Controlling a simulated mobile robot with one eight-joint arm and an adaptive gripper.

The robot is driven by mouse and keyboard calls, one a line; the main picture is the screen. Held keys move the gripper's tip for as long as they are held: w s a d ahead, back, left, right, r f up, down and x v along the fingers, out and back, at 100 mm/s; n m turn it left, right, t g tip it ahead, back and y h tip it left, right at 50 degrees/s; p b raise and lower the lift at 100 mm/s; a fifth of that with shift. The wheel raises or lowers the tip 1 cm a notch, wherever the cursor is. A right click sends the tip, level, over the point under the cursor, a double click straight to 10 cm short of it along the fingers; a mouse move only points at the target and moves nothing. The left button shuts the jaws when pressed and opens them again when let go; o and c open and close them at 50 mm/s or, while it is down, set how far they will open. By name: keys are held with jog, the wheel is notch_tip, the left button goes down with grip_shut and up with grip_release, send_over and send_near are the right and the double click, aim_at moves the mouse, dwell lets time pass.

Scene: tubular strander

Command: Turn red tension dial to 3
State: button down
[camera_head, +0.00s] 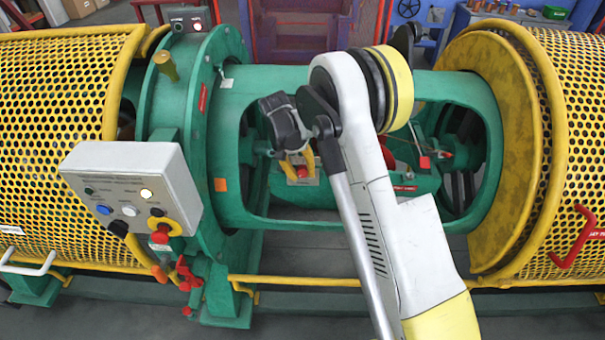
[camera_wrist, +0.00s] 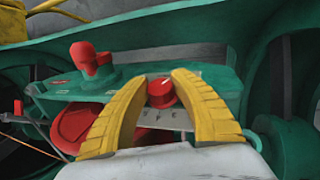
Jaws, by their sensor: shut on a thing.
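The red tension dial (camera_wrist: 162,93) is a small round red knob on a pale scale plate (camera_wrist: 165,117), on a green machine part. My gripper (camera_wrist: 166,82) has its two curved yellow fingers on either side of the dial and is shut on it. The marks on the plate are partly hidden and too blurred to read, so the dial's setting cannot be told. In the head view, my gripper (camera_head: 298,161) reaches down into the opening of the green tube, and a little of the red dial (camera_head: 302,172) shows between its fingers.
The green tube frame (camera_head: 340,215) surrounds the opening. In the wrist view, a larger red knob (camera_wrist: 90,62) and a red rounded part (camera_wrist: 80,128) are left of the dial. A grey control box (camera_head: 135,190) and yellow perforated guards (camera_head: 50,110) stand at left.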

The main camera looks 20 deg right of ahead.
jog(key=shift+y, duration=0.3)
jog(key=m+y, duration=0.1)
jog(key=y, duration=0.1)
jog(key=shift+d+t+y+p, duration=0.15)
jog(key=shift+t+y+p, duration=0.15)
jog(key=shift+t, duration=0.1)
jog(key=m+t+y, duration=0.1)
jog(key=y, duration=0.2)
jog(key=shift+b, duration=0.35)
jog(key=m+t+y+b, duration=0.1)
jog(key=y, duration=0.2)
jog(key=shift+f+t+b, duration=0.1)
jog(key=shift+t+b, duration=0.3)
jog(key=shift+m+t+y+b, duration=0.75)
jog(key=shift+t+y, duration=0.35)
jog(key=shift+y, duration=0.6)
jog(key=shift+r, duration=0.2)
jog(key=c, duration=1)
grip_release()
jog(key=shift+c, duration=0.2)
